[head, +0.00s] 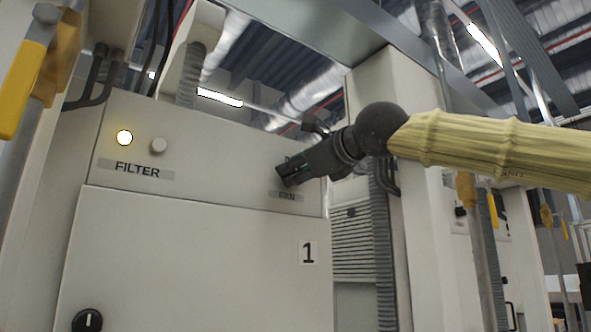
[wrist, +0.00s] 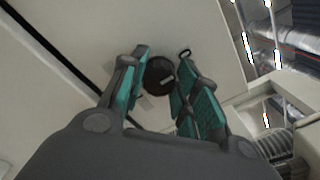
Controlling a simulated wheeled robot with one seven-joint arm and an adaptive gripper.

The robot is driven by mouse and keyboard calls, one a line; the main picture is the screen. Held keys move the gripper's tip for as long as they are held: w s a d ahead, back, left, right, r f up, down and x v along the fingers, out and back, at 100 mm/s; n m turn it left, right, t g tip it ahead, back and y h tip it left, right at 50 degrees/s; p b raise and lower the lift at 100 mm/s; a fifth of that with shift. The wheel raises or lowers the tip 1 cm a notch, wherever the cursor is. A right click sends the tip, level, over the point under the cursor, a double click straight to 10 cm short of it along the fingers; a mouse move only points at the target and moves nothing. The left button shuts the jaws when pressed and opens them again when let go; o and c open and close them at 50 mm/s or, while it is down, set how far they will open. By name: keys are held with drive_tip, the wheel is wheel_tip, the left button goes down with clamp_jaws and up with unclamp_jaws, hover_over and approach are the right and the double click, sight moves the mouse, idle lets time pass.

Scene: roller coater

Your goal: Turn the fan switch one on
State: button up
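The fan switch is a round black knob (wrist: 158,76) with a short light mark, on the pale panel in the wrist view. My gripper (wrist: 162,80) is open, with its two teal-padded fingers on either side of the knob. The left finger is very close to the knob's edge; I cannot tell if it touches. In the head view my gripper (head: 284,172) is at the panel just above the FAN label (head: 287,196) and hides the knob.
A black rotary handle (head: 87,320) sits low on the door. A ribbed hose (head: 382,250) runs down right of the cabinet.

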drive_tip(key=shift+w+m, duration=0.1)
drive_tip(key=shift+m, duration=0.2)
drive_tip(key=m+b, duration=0.2)
drive_tip(key=m, duration=0.1)
drive_tip(key=shift+f+b, duration=0.2)
drive_tip(key=shift+b, duration=0.1)
drive_tip(key=shift+w+f+m+b, duration=0.1)
drive_tip(key=shift+m+b, duration=4.85)
drive_tip(key=shift+m, duration=2.15)
